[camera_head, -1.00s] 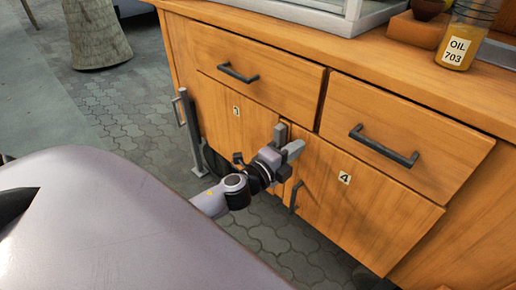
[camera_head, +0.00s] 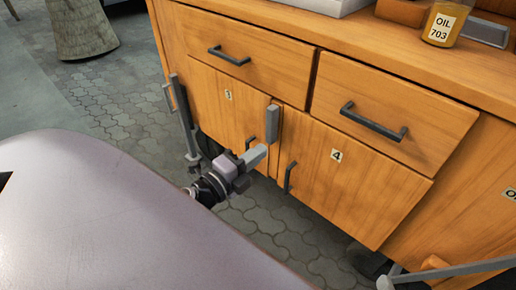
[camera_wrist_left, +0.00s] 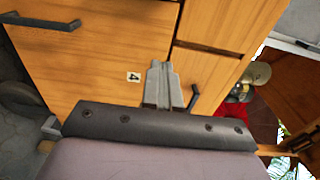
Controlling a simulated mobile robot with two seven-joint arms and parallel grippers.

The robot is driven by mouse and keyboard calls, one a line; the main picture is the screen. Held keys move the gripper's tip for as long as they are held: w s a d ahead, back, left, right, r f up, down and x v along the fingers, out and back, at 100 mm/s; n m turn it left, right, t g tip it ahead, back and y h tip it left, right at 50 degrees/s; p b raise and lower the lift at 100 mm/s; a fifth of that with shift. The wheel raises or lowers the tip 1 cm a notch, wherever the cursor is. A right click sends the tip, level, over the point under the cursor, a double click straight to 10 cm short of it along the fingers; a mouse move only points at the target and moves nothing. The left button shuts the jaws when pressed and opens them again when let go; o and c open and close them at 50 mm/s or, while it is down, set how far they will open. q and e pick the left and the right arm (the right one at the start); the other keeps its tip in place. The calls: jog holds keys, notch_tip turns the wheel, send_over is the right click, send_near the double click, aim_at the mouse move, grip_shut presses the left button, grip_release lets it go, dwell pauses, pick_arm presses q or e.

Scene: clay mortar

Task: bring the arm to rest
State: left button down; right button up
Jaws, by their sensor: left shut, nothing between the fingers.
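My left gripper (camera_head: 270,138) is in front of the lower doors of a wooden cabinet (camera_head: 225,85), near the seam between door 1 and door 4. Its grey fingers are shut and empty. I cannot tell whether the fingers touch the wood. My right gripper is not identifiable in these views.
Door 4's handle (camera_head: 289,178) is close to the right of my left gripper. Drawer handles (camera_head: 373,121) stick out above. An oil jar (camera_head: 445,22) stands on the cabinet top. Paved floor (camera_head: 125,110) lies open to the left.

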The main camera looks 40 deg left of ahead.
pick_arm(q)
jog(key=shift+s, duration=0.15)
pick_arm(e)
jog(key=shift+w+r, duration=0.15)
jog(key=shift+r, duration=0.05)
